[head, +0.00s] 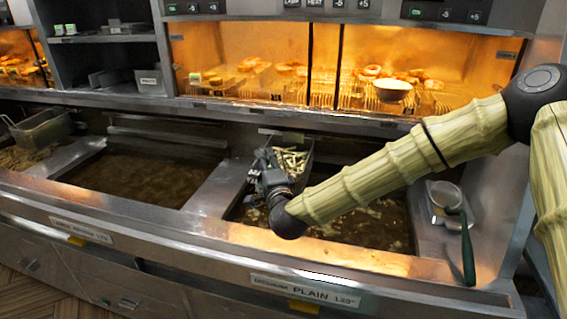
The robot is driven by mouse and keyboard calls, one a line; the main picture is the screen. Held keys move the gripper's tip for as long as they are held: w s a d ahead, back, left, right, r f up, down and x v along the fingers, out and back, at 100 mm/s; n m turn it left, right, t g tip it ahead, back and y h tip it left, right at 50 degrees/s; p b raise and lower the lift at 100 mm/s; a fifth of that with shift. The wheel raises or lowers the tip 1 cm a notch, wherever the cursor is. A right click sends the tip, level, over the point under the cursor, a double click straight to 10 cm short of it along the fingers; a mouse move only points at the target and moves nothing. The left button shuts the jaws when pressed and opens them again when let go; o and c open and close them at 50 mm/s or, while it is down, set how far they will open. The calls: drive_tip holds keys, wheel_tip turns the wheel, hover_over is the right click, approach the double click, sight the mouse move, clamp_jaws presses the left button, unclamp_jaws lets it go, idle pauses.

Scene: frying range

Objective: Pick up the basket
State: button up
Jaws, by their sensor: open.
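A metal fry basket (309,155) holding pale chips (290,161) sits at the back of the right-hand oil vat (378,222). My gripper (262,164) is open at the basket's left front side, over the vat. Dark gripper parts and my arm hide the basket's front and lower part. I cannot tell whether the fingers touch it or where its handle is. A second wire basket (42,129) stands at the far left.
The middle oil vat (140,178) is open, with steel dividers beside it. A scoop with a green handle (467,250) lies on the right ledge. A lit warming cabinet (270,75) with food and a white bowl (392,89) stands behind.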

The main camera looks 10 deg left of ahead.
sight(264, 153)
drive_tip(key=shift+w+a, duration=0.3)
drive_tip(key=shift+w, duration=0.25)
drive_tip(key=shift+c, duration=0.2)
clamp_jaws()
drive_tip(key=shift+r, duration=0.2)
drive_tip(key=shift+r+p, duration=0.6)
drive_tip(key=shift+r, duration=1.2)
drive_tip(key=shift+s+f, duration=0.15)
drive_tip(key=shift+s, duration=0.25)
drive_tip(key=s+d+r+b, duration=0.1)
drive_tip(key=s+d, duration=0.1)
drive_tip(key=s, duration=1.3)
drive_tip(key=shift+d+r+b, duration=0.25)
drive_tip(key=shift+d+b, duration=0.1)
drive_tip(key=shift+b, duration=0.05)
